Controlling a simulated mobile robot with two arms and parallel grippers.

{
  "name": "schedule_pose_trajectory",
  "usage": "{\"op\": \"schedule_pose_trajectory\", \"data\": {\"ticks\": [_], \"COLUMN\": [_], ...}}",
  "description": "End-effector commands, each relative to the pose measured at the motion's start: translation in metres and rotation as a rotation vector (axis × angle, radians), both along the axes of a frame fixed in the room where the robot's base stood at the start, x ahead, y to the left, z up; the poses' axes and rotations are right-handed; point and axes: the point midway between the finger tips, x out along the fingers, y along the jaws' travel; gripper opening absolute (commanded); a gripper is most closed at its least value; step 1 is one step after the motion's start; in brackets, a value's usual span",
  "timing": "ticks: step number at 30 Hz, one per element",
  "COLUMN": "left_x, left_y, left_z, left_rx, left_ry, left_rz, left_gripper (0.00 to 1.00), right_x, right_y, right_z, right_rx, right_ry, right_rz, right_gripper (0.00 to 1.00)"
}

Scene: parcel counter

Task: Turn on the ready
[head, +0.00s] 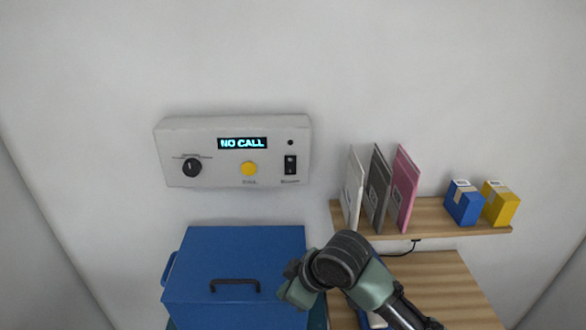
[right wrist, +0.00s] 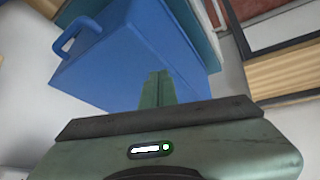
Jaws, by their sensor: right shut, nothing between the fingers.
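A pale control panel (head: 225,177) is fixed to the back wall. At its right end is a black rocker switch (head: 290,165), with a small dark lamp (head: 290,142) above it. The label under the switch is too small to read. My right gripper (head: 290,284) is below the panel, in front of the blue box and well apart from the switch. In the right wrist view its green fingers (right wrist: 157,88) are together and empty, with the blue box beyond. My left gripper is not in view.
The panel also has a lit "NO CALL" display (head: 242,143), a yellow button (head: 249,169) and a black knob (head: 192,168). A blue lidded box (head: 205,255) stands below. A wooden shelf (head: 430,217) at right holds upright folders (head: 403,190) and small cartons (head: 464,203).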

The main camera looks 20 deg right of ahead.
Motion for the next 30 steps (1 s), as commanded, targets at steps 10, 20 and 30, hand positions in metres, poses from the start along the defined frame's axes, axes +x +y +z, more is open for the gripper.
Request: {"op": "schedule_pose_trajectory", "data": {"ticks": [10, 20, 30], "left_x": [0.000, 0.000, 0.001], "left_y": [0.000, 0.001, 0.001], "left_z": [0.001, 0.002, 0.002], "left_rx": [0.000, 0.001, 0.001], "left_ry": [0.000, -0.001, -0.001], "left_rz": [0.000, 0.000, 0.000], "left_gripper": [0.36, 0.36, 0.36], "right_x": [0.077, 0.096, 0.095], "right_y": [-0.036, -0.080, -0.089], "right_z": [0.135, 0.249, 0.273], "right_rx": [-0.148, -0.220, -0.226], "right_ry": [-0.113, -0.168, -0.177], "right_rz": [0.186, 0.236, 0.242], "right_gripper": [0.00, 0.00, 0.00]}}
